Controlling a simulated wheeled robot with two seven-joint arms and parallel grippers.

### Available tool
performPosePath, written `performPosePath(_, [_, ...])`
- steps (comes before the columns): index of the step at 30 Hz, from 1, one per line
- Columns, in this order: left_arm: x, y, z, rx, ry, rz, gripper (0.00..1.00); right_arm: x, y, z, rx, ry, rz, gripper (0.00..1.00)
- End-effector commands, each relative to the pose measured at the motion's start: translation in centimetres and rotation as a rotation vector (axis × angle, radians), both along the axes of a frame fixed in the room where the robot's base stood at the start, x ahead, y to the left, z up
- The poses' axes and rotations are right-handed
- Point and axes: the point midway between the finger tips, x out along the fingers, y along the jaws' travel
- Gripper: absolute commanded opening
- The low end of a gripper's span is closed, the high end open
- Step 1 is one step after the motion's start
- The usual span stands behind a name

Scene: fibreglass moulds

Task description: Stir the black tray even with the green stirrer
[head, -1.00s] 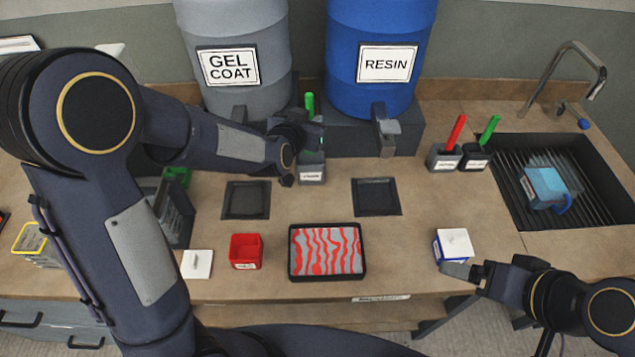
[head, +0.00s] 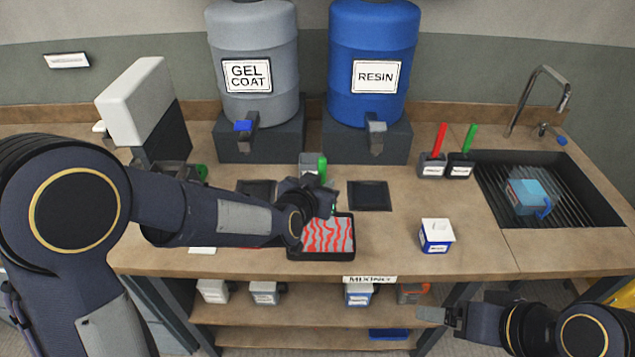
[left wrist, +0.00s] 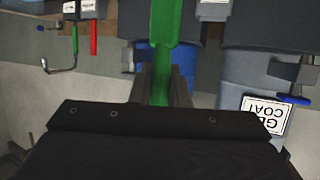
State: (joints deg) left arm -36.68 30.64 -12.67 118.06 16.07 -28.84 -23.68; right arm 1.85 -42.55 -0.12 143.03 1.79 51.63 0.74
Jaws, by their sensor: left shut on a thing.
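The black tray (head: 347,254) lies on the bench in the head view, with wavy red streaks across its grey contents. My left gripper (head: 326,208) is above the tray's back left part, shut on the green stirrer (head: 322,166), whose top sticks up above the fingers. The left wrist view shows the stirrer (left wrist: 163,80) between the two fingers (left wrist: 160,88). The stirrer's lower end is hidden by the gripper, so I cannot tell if it touches the contents. My right gripper (head: 442,315) is low at the front right, apart from the tray; its opening is unclear.
A gel coat drum (head: 254,60) and a resin drum (head: 372,50) stand behind. A grey holder (head: 308,160) is below them. A white-and-blue box (head: 437,236) stands right of the tray. Red (head: 439,140) and green (head: 469,138) handles stand in cups beside the sink (head: 590,205).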

Motion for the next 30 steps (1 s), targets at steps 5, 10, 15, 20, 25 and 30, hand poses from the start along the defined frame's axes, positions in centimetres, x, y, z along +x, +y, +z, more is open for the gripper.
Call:
performPosePath(5, [0.0, 0.0, -1.4, 0.000, 0.001, 0.000, 0.00, 0.0, 0.0, -1.2, 0.000, 0.000, 0.000, 0.84])
performPosePath(10, [0.0, 0.1, -2.8, 0.000, 0.002, 0.001, 0.00, 0.0, 0.0, -2.3, 0.000, 0.000, 0.000, 0.84])
performPosePath(15, [0.0, 0.1, -4.1, 0.000, 0.001, 0.001, 0.00, 0.0, 0.0, -3.4, 0.000, 0.000, 0.000, 0.84])
performPosePath(20, [0.0, 0.1, -5.5, -0.001, 0.000, 0.001, 0.00, 0.0, 0.0, -4.6, 0.000, 0.000, 0.000, 0.84])
performPosePath(25, [0.0, 0.1, -6.8, -0.001, 0.000, 0.001, 0.00, 0.0, 0.0, -5.9, 0.000, 0.000, 0.000, 0.84])
performPosePath(30, [0.0, 0.1, -8.1, -0.001, 0.000, 0.001, 0.00, 0.0, 0.0, -7.2, 0.000, 0.000, 0.000, 0.84])
